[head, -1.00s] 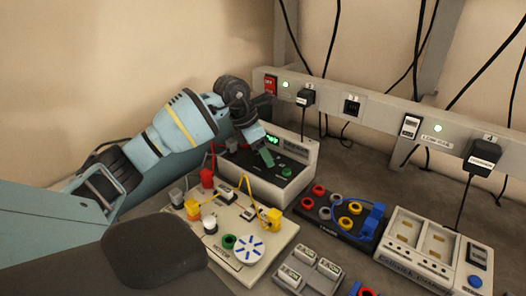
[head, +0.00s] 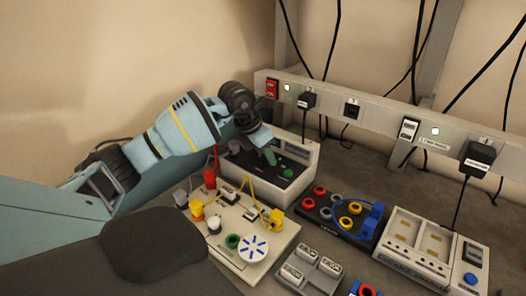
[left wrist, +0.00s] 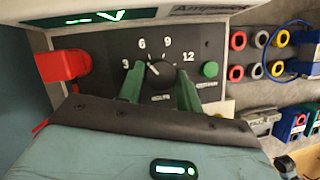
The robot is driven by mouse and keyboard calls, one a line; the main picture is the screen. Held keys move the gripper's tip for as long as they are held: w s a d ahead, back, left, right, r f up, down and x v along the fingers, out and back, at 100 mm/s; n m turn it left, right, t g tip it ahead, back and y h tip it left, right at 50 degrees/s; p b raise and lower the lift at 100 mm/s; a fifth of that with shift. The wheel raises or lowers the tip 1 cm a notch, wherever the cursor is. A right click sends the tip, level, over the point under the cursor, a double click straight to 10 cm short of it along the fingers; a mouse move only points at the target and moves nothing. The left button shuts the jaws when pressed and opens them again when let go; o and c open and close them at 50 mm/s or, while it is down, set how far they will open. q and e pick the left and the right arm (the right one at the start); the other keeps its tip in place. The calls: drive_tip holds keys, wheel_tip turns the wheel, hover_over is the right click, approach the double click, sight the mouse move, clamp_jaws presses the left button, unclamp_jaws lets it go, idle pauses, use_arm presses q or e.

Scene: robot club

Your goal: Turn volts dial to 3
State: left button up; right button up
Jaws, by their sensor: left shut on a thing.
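The power supply (head: 303,165) is a light grey box with a dark front panel, below the wall rail in the head view. In the left wrist view its dark volts dial (left wrist: 160,71) sits under the printed marks 3, 6, 9 and 12. The dial's light pointer mark seems to point up and left, near the 6; it is small. My left gripper (head: 268,154) reaches the panel from the left. In the left wrist view its green fingers (left wrist: 160,88) stand on both sides of the dial, shut on it. My right gripper is not in view.
A red plug (left wrist: 63,66) is left of the dial and a green button (left wrist: 210,69) right of it. The motor board (head: 225,250) with wires stands in front. A board of coloured sockets (head: 330,222) and a charger (head: 410,240) stand to the right.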

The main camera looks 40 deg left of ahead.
use_arm(q)
drive_tip(key=n+y+p, duration=0.1)
drive_tip(key=n, duration=0.2)
drive_tip(key=shift+d+r, duration=0.1)
drive_tip(key=shift+r, duration=0.1)
drive_tip(key=shift+f+n+y+p, duration=0.1)
drive_tip(key=shift+n+y+p, duration=0.45)
drive_tip(key=shift+n, duration=0.85)
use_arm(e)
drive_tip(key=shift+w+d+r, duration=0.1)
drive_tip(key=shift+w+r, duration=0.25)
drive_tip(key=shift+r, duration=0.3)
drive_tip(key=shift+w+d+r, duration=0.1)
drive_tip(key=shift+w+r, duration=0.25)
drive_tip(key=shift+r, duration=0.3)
use_arm(q)
drive_tip(key=shift+f, duration=0.1)
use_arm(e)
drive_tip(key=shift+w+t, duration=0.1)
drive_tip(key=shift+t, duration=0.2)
use_arm(q)
drive_tip(key=o, duration=1)
drive_tip(key=v, duration=0.8)
drive_tip(key=shift+s+d+f, duration=0.1)
drive_tip(key=shift+f, duration=0.05)
